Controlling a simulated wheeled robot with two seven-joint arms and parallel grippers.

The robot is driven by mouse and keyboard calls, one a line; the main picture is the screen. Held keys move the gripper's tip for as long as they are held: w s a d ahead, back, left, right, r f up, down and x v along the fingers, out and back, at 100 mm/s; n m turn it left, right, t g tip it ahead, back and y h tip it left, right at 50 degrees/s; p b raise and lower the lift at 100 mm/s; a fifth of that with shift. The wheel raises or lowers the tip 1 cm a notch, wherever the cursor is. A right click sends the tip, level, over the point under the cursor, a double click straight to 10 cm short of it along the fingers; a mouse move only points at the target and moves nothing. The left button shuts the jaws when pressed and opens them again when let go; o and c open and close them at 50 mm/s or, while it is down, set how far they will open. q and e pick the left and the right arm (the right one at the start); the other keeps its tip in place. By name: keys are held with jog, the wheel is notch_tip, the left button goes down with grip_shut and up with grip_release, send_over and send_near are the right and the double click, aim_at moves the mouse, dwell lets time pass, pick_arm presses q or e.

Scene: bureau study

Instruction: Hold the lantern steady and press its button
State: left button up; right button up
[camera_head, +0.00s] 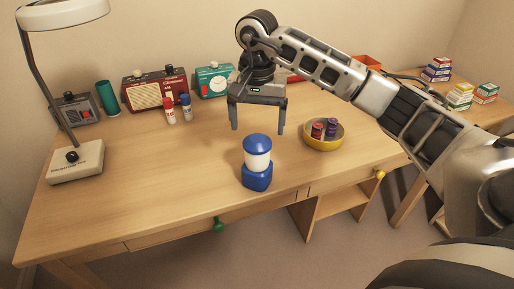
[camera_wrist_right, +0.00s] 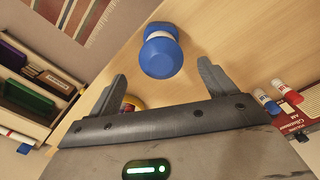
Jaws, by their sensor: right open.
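The lantern (camera_head: 257,162) stands upright on the desk near its front edge. It has a blue cap, a white middle and a blue base. I cannot make out its button. My right gripper (camera_head: 257,131) is open and empty, pointing down, above the desk and behind the lantern in the head view. In the right wrist view the lantern (camera_wrist_right: 160,52) shows its blue top beyond the open fingers (camera_wrist_right: 163,88), touching neither. My left gripper is not in view.
A yellow bowl (camera_head: 323,144) with small cans stands right of the lantern. A desk lamp (camera_head: 76,160) stands at left. The desk left of the lantern is clear.

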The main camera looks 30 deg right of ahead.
aim_at(257, 154)
notch_tip(257, 154, down, 9)
jog(key=shift+r+p, duration=0.1)
jog(key=shift+p, duration=0.2)
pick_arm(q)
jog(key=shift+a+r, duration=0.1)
pick_arm(e)
jog(key=shift+f, duration=0.55)
jog(key=c, duration=1.3)
jog(key=shift+o, duration=0.2)
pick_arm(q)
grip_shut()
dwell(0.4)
